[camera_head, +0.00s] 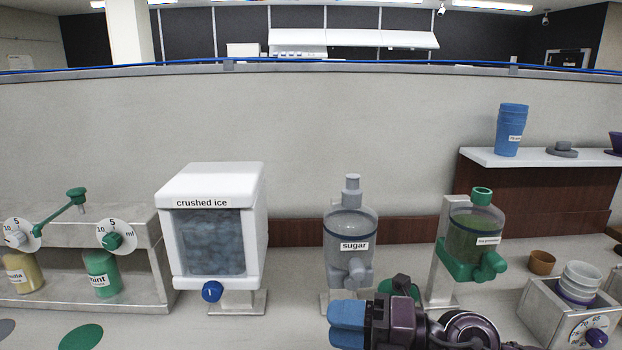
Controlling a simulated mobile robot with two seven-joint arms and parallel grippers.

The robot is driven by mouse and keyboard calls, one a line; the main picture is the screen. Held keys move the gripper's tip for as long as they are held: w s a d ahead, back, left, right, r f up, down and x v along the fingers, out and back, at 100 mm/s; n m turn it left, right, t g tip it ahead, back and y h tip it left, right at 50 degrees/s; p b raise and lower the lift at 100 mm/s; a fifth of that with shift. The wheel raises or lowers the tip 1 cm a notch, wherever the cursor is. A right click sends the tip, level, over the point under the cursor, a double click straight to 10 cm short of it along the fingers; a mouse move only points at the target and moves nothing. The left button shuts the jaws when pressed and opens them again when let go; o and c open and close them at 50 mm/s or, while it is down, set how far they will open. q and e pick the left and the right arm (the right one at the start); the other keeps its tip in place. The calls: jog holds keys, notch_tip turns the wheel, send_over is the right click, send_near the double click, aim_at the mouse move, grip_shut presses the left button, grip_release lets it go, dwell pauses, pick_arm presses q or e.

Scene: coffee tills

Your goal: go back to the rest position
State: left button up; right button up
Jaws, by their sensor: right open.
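My right gripper (340,327) shows at the bottom middle of the head view, its blue fingers pointing left. It is open and nothing shows between the fingers. It appears in front of the counter below the sugar dispenser (351,240); whether it touches anything cannot be told. Its dark purple wrist and arm links come in from the lower right and cover part of a green disc (399,287) behind them. My left gripper is not in view.
The crushed ice dispenser (211,188) stands left of the sugar. Syrup pumps stand at far left, a green-capped dispenser (475,235) at right. White bowls (581,278) sit on a dial box at lower right. Blue cups (511,130) stand on a shelf. Counter between ice and sugar is clear.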

jog(key=w+d+r+m+t+h, duration=0.15)
jog(key=d+m+t, duration=0.25)
jog(key=m+t, duration=0.4)
jog(key=d+r+m+t+h, duration=0.1)
jog(key=d+m+t+h, duration=0.1)
jog(key=d+m+t, duration=0.45)
jog(key=s+d+f+m+h, duration=0.2)
jog(key=d+f+m+h, duration=0.65)
jog(key=m+h, duration=0.6)
jog(key=s+d+f+m+g+h, duration=0.2)
jog(key=s+d+f+m+g, duration=0.35)
jog(key=s+f+g, duration=0.5)
jog(key=s+a+f+m+g+y, duration=0.1)
jog(key=s+f+g, duration=0.25)
jog(key=s, duration=0.25)
jog(key=s+a+f+g+y, duration=0.1)
jog(key=s+f+g, duration=0.1)
jog(key=s+f, duration=0.3)
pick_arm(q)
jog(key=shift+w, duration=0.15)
pick_arm(e)
jog(key=w+f+t, duration=0.5)
jog(key=f+t, duration=0.3)
jog(key=f, duration=0.1)
jog(key=shift+w+d+f+n+t+y, duration=0.2)
jog(key=shift+w+f+n+t+y, duration=0.05)
jog(key=shift+w+n+t+y, duration=0.15)
